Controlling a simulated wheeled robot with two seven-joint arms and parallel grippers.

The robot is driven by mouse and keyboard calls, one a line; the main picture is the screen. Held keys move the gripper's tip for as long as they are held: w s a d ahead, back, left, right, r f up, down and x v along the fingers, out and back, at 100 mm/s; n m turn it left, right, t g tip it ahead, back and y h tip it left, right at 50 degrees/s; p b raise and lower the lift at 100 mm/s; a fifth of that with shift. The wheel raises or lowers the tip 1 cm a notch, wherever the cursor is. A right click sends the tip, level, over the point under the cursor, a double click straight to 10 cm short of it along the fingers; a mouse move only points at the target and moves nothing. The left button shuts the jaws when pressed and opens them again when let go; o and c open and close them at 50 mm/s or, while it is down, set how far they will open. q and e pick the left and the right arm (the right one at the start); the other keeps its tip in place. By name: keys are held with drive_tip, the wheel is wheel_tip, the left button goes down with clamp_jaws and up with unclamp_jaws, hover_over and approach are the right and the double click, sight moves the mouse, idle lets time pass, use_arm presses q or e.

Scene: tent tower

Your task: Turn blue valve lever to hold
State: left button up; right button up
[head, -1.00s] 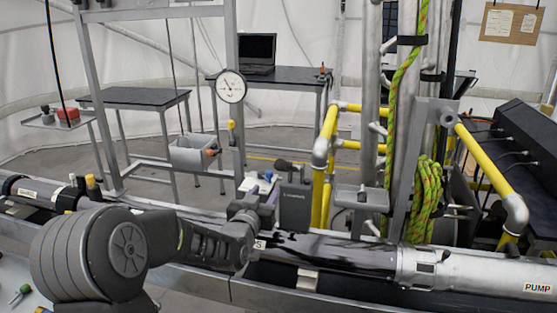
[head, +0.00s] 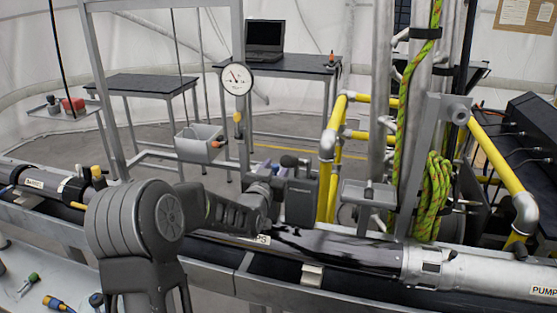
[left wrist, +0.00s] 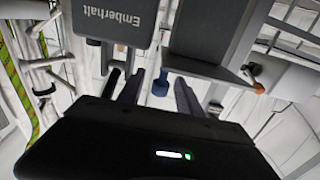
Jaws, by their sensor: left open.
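A blue knob-like part (left wrist: 160,84), which looks like the valve lever's end, shows in the left wrist view between the dark fingers of my left gripper (left wrist: 157,92). The fingers are apart, and I cannot tell whether they touch it. In the head view my left gripper (head: 270,186) is at mid-picture, beside a dark grey box (head: 300,201). Its fingertips are hidden there, and I cannot make out the lever. The box's "Emberhalt" label is upside down in the left wrist view (left wrist: 118,22). My right gripper is out of view.
A large pipe marked PUMP (head: 480,274) runs along the front. Yellow pipes (head: 333,150) and a green rope (head: 436,195) stand right of the gripper. A pressure gauge (head: 236,78) and a grey bin (head: 199,142) are behind. Tools lie on the near bench (head: 75,280).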

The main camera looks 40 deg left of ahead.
use_arm(q)
drive_tip(key=shift+x, duration=1.25)
clamp_jaws()
